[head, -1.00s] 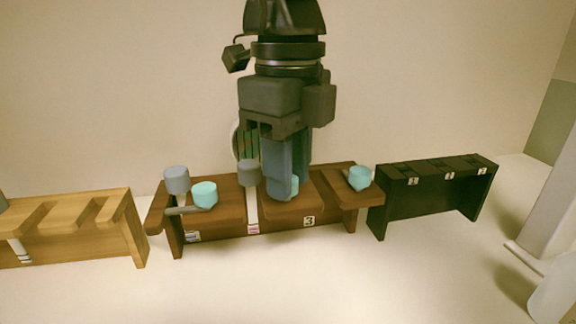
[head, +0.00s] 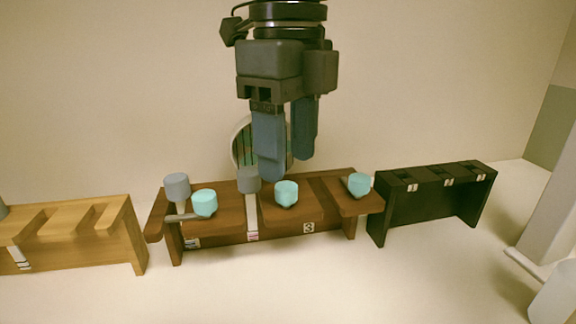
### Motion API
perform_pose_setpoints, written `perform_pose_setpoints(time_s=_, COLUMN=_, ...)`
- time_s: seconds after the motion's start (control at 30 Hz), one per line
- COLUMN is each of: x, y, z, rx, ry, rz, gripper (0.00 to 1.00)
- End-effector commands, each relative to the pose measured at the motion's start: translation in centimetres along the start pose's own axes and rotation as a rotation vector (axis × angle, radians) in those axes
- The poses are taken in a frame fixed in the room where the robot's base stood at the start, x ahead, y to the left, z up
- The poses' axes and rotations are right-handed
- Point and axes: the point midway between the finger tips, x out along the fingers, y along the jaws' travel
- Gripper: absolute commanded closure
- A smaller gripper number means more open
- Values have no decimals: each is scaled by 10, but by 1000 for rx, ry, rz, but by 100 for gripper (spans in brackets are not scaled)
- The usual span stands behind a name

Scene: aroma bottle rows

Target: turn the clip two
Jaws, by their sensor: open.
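A brown rack (head: 335,226) with numbered slots stands in the middle of the head view. Three cyan knob-like pieces sit along its top: a left one (head: 204,204) beside a short grey bar (head: 183,217), a middle one (head: 287,193) and a right one (head: 359,185). I cannot tell for sure which is clip two. A grey-capped bottle (head: 249,180) stands in a slot left of the middle piece, and another grey cap (head: 177,186) is at the left slot. My gripper (head: 288,168) points down, open and empty, above and behind the middle cyan piece, apart from it.
A light wooden rack (head: 120,222) stands at the left, holding a white bottle partly cut off. A black rack (head: 425,205) with numbered slots stands close at the right. A round striped object (head: 239,147) is behind the brown rack. The surface in front is clear.

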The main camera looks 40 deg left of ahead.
Motion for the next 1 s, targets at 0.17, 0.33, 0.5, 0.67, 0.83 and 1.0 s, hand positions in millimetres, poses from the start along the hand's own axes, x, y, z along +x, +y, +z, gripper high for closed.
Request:
perform_pose_setpoints(time_s=0.17, x=-30, y=0, z=0, rx=2, ry=-1, rz=-2, gripper=46)
perform_pose_setpoints(time_s=0.33, x=-40, y=0, z=0, rx=0, ry=1, rz=-1, gripper=46)
perform_pose_setpoints(time_s=0.5, x=-40, y=0, z=0, rx=0, ry=1, rz=0, gripper=46)
perform_pose_setpoints(time_s=0.67, x=-40, y=0, z=0, rx=0, ry=1, rz=0, gripper=46)
perform_pose_setpoints(time_s=0.83, x=-42, y=0, z=0, rx=0, ry=0, rz=0, gripper=46)
perform_pose_setpoints(time_s=1.0, x=-68, y=0, z=0, rx=0, ry=0, rz=-1, gripper=46)
